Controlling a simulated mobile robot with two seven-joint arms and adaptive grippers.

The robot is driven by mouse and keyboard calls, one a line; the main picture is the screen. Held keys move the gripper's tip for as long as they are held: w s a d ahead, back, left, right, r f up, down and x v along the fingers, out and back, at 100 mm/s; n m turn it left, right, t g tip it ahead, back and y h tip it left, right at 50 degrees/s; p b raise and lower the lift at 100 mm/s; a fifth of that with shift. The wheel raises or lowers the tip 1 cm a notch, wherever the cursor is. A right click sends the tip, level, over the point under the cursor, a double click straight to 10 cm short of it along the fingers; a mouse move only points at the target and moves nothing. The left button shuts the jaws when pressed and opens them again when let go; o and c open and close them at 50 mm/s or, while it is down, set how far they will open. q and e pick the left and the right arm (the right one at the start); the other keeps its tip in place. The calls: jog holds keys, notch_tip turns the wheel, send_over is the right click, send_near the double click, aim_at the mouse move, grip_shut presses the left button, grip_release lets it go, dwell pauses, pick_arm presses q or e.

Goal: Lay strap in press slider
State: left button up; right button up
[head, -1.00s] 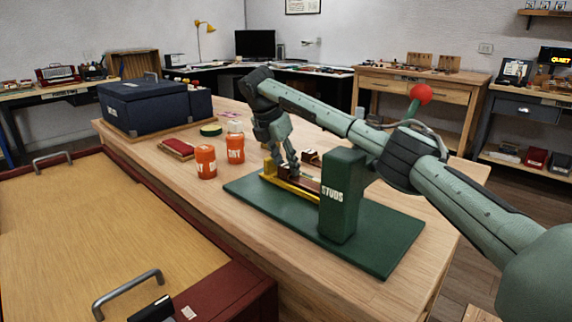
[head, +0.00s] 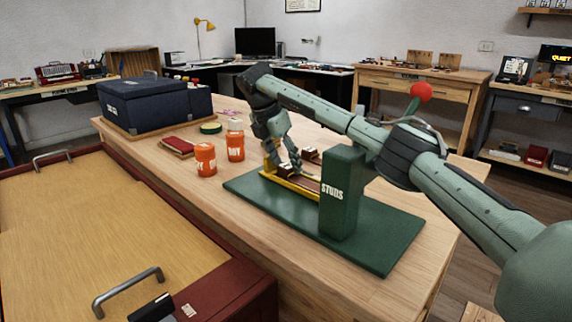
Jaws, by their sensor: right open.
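The green press stands on the table, with a dark green base plate (head: 375,238), an upright block (head: 342,195) marked STUDS and a red-knobbed lever (head: 421,91). Its slider, a yellow-edged rail (head: 292,186), runs left from the block. A brown strip (head: 308,184), which looks like the strap, lies along the rail; I cannot tell how well it sits. My right gripper (head: 284,166) points down over the slider's far left end. Its fingers are spread, with nothing clearly held between them. They hide part of the rail. My left gripper is out of view.
Two orange containers (head: 205,159) (head: 235,146) stand left of the press. A dark red flat item (head: 178,147), a green roll (head: 210,128) and a blue case (head: 145,104) lie further left. Bare wood (head: 265,222) shows in front of the base plate.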

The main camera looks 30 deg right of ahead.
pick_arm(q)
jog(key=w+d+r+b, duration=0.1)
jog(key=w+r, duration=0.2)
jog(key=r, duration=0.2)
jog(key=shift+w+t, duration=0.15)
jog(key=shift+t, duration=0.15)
pick_arm(e)
jog(key=v, duration=1.1)
